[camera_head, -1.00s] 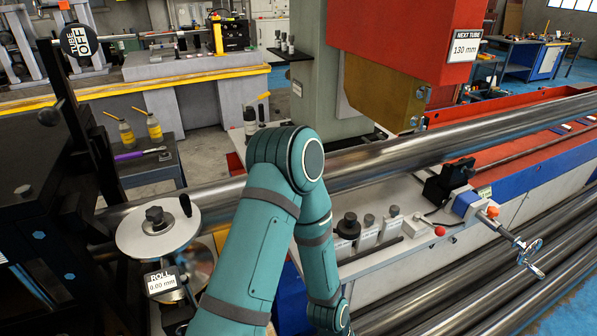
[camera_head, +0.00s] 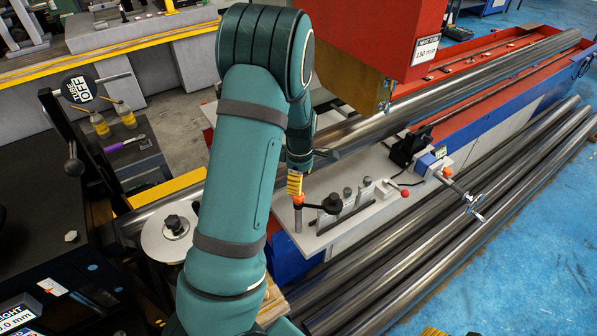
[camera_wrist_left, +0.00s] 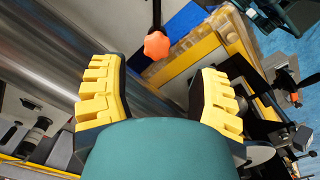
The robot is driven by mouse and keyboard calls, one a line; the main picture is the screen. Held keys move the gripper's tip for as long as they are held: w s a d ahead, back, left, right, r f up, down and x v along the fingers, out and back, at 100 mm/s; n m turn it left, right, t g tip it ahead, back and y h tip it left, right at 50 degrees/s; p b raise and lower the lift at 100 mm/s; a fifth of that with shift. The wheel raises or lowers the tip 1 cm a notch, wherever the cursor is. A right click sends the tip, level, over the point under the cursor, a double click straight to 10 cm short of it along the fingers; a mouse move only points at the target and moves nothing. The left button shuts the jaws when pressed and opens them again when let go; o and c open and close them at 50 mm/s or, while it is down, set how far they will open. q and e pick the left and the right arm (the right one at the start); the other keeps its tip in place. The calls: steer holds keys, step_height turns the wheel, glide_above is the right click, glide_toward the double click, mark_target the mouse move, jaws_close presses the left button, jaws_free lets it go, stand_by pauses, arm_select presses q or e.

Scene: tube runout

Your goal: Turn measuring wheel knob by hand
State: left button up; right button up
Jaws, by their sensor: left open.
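The measuring wheel is a pale disc (camera_head: 160,240) at the left in the head view, with a black knob (camera_head: 175,224) at its centre. My left upper arm hides the disc's right side. My left gripper (camera_head: 294,185) is right of the wheel and apart from it, above the machine's control ledge. Its yellow ridged fingers point down beside an orange-tipped post. In the left wrist view the fingers (camera_wrist_left: 160,95) are spread with nothing between them. An orange knob (camera_wrist_left: 156,45) shows beyond them. A yellow ridged piece (camera_head: 433,331) at the bottom edge looks like my right gripper, mostly cut off.
The orange-tipped post (camera_head: 298,203) stands close under my left gripper, with a black lever beside it. A long steel tube (camera_head: 440,95) runs behind the ledge (camera_head: 320,232). More tubes (camera_head: 430,255) lie in front. A red press head (camera_head: 370,35) hangs above.

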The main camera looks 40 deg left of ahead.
mark_target(298, 198)
arm_select(q)
steer(key=shift+a+r+n, duration=0.3)
steer(key=shift+r, duration=0.1)
step_height(298, 198, down, 5)
steer(key=shift+f, duration=0.15)
step_height(298, 198, down, 3)
steer(key=b, duration=0.3)
steer(key=shift+r, duration=0.25)
steer(key=c, duration=0.9)
